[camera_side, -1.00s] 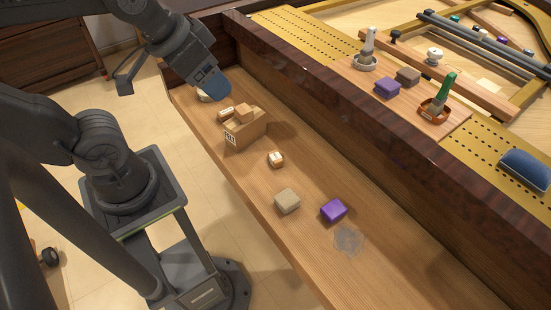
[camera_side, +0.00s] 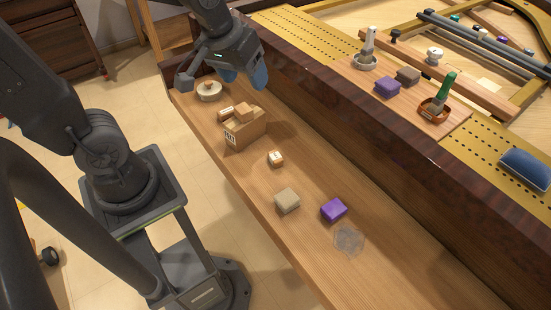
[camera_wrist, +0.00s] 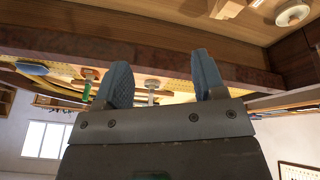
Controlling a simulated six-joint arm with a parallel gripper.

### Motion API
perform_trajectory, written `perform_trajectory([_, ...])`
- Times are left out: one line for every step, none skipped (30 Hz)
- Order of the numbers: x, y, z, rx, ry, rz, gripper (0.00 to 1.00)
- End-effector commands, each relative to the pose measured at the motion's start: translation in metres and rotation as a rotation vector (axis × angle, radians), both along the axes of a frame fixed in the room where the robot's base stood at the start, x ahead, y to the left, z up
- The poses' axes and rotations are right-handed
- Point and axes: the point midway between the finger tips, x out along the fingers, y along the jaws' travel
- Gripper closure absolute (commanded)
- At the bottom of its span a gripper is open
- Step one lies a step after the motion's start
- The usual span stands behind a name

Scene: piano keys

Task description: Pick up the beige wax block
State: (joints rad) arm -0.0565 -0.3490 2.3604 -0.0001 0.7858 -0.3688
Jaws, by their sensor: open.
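The beige wax block (camera_side: 287,200) lies on the wooden ledge, left of a purple block (camera_side: 333,210), in the side view. My gripper (camera_side: 245,78) is raised over the far end of the ledge, well away from the beige block, near a round pale lidded object (camera_side: 209,91). It is open and empty; its two blue fingertips (camera_wrist: 160,85) stand apart in the wrist view. I cannot make out the beige block in the wrist view.
A cardboard box (camera_side: 246,127) with small blocks and a small labelled block (camera_side: 275,158) stand between my gripper and the beige block. A clear round disc (camera_side: 348,239) lies nearer. A dark wooden wall (camera_side: 370,130) borders the ledge; its near end is clear.

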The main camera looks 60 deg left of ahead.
Motion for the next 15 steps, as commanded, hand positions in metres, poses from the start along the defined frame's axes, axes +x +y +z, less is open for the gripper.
perform_trajectory([0.015,0.005,-0.014,-0.023,0.037,0.075,0.36])
perform_trajectory([0.023,0.007,-0.021,-0.037,0.053,0.122,0.36])
perform_trajectory([0.033,0.011,-0.032,-0.054,0.073,0.183,0.36])
perform_trajectory([0.04,0.013,-0.04,-0.066,0.089,0.23,0.36])
perform_trajectory([0.047,0.016,-0.049,-0.078,0.103,0.275,0.36])
perform_trajectory([0.056,0.02,-0.061,-0.093,0.124,0.339,0.36])
perform_trajectory([0.063,0.022,-0.071,-0.104,0.138,0.385,0.36])
perform_trajectory([0.068,0.025,-0.082,-0.114,0.154,0.433,0.36])
perform_trajectory([0.076,0.029,-0.096,-0.125,0.172,0.495,0.36])
perform_trajectory([0.081,0.032,-0.107,-0.135,0.188,0.544,0.36])
perform_trajectory([0.086,0.035,-0.119,-0.143,0.202,0.59,0.36])
perform_trajectory([0.091,0.039,-0.134,-0.152,0.22,0.652,0.36])
perform_trajectory([0.095,0.041,-0.145,-0.158,0.232,0.695,0.36])
perform_trajectory([0.097,0.044,-0.156,-0.164,0.243,0.736,0.36])
perform_trajectory([0.101,0.047,-0.169,-0.17,0.257,0.788,0.36])
